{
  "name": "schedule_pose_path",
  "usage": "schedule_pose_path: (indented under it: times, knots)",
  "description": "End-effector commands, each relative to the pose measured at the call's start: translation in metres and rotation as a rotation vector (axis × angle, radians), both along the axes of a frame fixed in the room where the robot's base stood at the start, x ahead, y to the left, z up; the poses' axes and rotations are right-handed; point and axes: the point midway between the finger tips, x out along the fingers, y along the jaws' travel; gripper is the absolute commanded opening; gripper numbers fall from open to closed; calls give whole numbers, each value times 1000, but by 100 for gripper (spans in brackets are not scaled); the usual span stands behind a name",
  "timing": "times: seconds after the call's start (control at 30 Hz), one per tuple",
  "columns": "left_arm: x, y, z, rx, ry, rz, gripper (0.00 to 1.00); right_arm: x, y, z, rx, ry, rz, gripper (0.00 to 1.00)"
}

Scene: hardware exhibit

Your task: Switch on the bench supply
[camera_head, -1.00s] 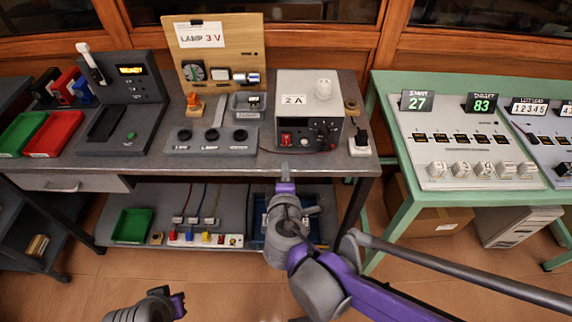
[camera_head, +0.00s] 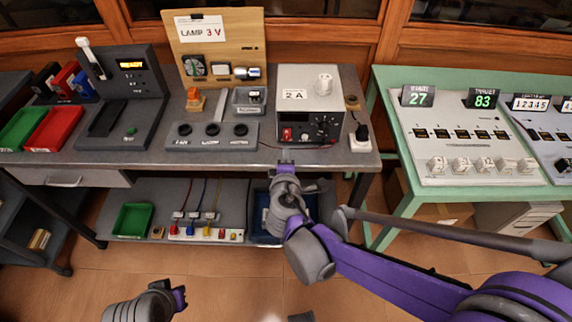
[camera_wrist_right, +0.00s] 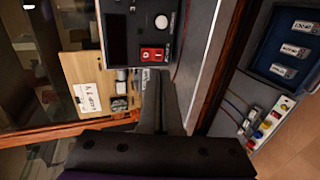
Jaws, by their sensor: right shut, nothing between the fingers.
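The bench supply (camera_head: 311,97) is a light grey box with a dark front panel and a "2 A" label, standing at the right of the grey bench. Its red rocker switch (camera_head: 287,134) is at the panel's lower left. In the right wrist view the switch (camera_wrist_right: 152,54) shows red with white marks, beside a dark display (camera_wrist_right: 117,38). My right gripper (camera_head: 286,165) is shut and empty, at the bench's front edge, below and apart from the switch. Its fingers (camera_wrist_right: 160,80) point toward the switch. My left gripper (camera_head: 180,298) is low at the bottom left, away from the bench.
A row of knobs (camera_head: 211,143) stands left of the supply, and a white socket with a black plug (camera_head: 361,138) right of it. A lamp board (camera_head: 214,48) stands behind. A green table (camera_head: 400,210) with a counter panel is at the right.

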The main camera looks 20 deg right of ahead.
Motion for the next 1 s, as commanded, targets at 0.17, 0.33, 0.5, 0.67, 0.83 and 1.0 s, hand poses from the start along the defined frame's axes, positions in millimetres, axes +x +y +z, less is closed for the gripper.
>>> schedule_pose_path:
  times: [0.17, 0.33, 0.5, 0.67, 0.83, 1.0]
  knots:
    - [0, 0, -7, 0, 2, 0, 0, 35, -11, -15, 0, 0, -2, 0]
    - [0, 0, -11, 0, 4, 0, 0, 56, -16, -22, 0, 0, 0, 0]
    - [0, 0, -12, 0, 4, 0, 0, 66, -19, -26, 0, 1, 0, 0]
    - [0, 0, -12, 0, 4, 0, 0, 67, -19, -26, 1, 1, 1, 0]
    - [0, 0, -12, 0, 4, 0, 0, 67, -19, -26, 1, 1, 1, 0]
    - [0, 0, -14, 0, 4, 0, 0, 71, -20, -29, 0, 0, 1, 0]
